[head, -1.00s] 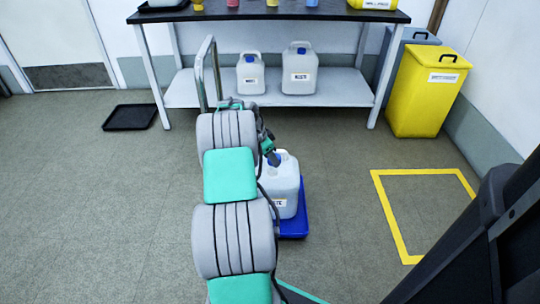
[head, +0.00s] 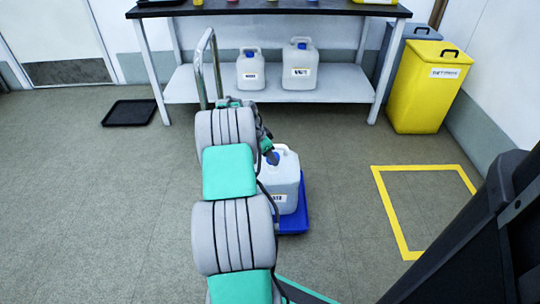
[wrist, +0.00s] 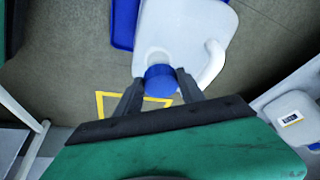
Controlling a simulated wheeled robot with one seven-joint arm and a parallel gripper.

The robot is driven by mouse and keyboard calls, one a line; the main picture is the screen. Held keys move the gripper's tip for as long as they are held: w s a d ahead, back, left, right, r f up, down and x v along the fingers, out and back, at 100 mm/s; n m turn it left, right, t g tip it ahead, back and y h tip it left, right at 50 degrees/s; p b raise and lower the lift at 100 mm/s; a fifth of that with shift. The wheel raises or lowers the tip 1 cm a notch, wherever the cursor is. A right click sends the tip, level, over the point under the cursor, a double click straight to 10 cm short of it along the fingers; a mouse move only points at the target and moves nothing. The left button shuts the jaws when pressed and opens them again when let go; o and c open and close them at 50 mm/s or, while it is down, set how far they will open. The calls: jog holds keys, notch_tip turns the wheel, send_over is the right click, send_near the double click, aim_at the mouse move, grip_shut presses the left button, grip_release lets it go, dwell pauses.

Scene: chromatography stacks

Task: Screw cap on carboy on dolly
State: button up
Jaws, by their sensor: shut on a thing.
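A white carboy (head: 281,181) with a label and a top handle stands on a blue dolly (head: 300,220) in the middle of the floor. A blue cap (wrist: 160,80) is at the carboy's mouth in the wrist view. My gripper (wrist: 159,82) is shut on the cap, one dark finger on each side. In the head view my gripper (head: 271,158) is at the carboy's top and my arm partly hides the carboy and dolly. I cannot tell how tightly the cap sits. The carboy (wrist: 185,35) also fills the top of the wrist view.
A bench (head: 270,12) stands behind, with two carboys (head: 250,72) (head: 300,68) on its lower shelf. A yellow bin (head: 428,95) stands at the right. A black tray (head: 129,113) lies on the floor at left. A yellow taped square (head: 425,210) marks bare floor at right.

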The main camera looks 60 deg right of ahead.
aim_at(270, 165)
jog(key=shift+f, duration=0.1)
dwell(0.3)
jog(key=shift+f+b, duration=0.65)
jog(key=shift+f, duration=0.35)
jog(key=shift+f, duration=0.2)
jog(key=shift+f+b, duration=0.35)
jog(key=shift+f, duration=0.05)
jog(key=o, duration=1.4)
jog(key=shift+c, duration=0.4)
